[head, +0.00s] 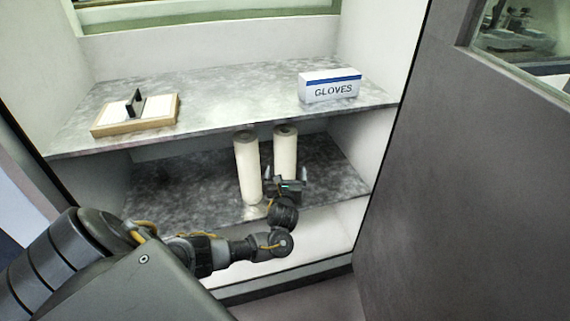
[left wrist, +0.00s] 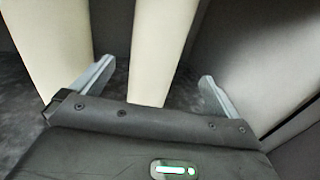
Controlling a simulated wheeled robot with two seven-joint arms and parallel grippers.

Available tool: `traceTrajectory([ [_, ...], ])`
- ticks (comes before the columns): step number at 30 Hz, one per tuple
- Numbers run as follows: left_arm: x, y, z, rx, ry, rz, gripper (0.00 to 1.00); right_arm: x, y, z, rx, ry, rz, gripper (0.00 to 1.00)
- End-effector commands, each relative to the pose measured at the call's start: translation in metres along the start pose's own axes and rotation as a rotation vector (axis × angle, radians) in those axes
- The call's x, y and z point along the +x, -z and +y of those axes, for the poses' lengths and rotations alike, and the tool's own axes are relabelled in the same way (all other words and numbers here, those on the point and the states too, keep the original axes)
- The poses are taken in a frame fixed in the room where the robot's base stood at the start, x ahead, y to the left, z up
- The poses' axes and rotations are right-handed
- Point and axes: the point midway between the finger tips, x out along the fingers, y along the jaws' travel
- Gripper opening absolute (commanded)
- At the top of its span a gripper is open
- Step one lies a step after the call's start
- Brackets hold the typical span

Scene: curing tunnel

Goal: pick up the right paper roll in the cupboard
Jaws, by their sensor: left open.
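Two upright cream paper rolls stand side by side on the lower shelf of the cupboard. The right paper roll (head: 286,152) is partly hidden behind my gripper in the head view; the left paper roll (head: 247,165) stands beside it, a little nearer. My left gripper (head: 286,173) is open in front of the right roll. In the left wrist view the right roll (left wrist: 160,50) rises between the two fingers (left wrist: 158,80), nearer the left finger, and the left roll (left wrist: 50,45) is outside the left finger. I cannot tell whether a finger touches a roll. My right gripper is not in view.
The upper shelf (head: 230,92) overhangs the rolls. On it are a white box marked GLOVES (head: 330,88) and a wooden-framed board (head: 135,115) with a dark upright piece. A grey door (head: 465,170) stands at the right. The lower shelf (head: 190,185) is clear left of the rolls.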

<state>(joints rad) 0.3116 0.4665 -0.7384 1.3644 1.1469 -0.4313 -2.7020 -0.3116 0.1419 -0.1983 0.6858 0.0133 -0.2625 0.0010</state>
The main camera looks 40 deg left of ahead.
Motion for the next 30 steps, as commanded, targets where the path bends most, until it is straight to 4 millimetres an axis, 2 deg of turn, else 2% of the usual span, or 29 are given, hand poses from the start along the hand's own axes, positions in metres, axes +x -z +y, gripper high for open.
traceTrajectory([
  [3, 0.021, 0.001, 0.002, 0.0, -0.004, -0.001, 1.0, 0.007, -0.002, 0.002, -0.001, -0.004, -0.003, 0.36],
  [6, 0.034, 0.002, 0.001, -0.001, -0.003, 0.0, 1.0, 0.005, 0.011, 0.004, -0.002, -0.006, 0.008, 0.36],
  [15, 0.046, 0.001, 0.001, -0.003, -0.001, 0.002, 1.0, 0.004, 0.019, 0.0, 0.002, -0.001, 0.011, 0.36],
  [24, 0.087, 0.004, 0.007, -0.002, -0.003, 0.001, 1.0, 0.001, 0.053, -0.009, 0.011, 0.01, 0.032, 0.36],
  [30, 0.096, 0.003, 0.006, -0.004, 0.0, 0.004, 1.0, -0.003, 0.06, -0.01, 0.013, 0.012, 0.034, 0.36],
])
